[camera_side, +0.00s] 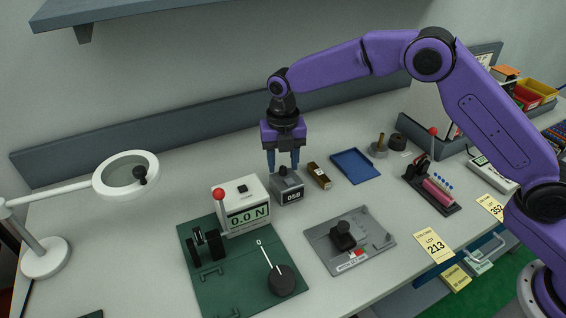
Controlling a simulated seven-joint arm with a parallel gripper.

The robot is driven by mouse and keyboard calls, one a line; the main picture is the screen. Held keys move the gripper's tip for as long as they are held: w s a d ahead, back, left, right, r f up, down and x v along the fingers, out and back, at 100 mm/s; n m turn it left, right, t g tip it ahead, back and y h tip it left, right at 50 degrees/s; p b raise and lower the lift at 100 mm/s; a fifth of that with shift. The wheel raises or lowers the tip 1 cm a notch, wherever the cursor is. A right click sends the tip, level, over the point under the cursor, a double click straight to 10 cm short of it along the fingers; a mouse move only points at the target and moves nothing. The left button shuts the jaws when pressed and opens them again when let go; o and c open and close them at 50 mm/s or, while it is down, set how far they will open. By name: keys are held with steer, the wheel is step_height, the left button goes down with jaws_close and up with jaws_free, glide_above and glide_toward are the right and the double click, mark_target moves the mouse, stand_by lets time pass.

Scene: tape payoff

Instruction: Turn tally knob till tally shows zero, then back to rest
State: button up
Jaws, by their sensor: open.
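The tally (288,190) is a small dark grey box on the bench, and its display appears to read 058. A knob sits on top of it, partly hidden by my gripper. My gripper (283,166) points straight down over the tally, its two blue fingers apart. The fingers are around or just above the knob; I cannot tell whether they touch it.
A white force gauge (241,204) reading 0.0 N stands on a green plate (207,278) to the left. A brown block (319,175) and a blue tray (355,166) lie close on the right. A grey fixture (375,250) sits in front. A magnifier lamp (108,188) stands far left.

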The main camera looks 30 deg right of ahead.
mark_target(283, 168)
steer(key=shift+f, duration=0.5)
jaws_close()
steer(key=shift+m, duration=1.6)
jaws_free()
step_height(283, 168, up, 18)
steer(key=shift+f, duration=0.25)
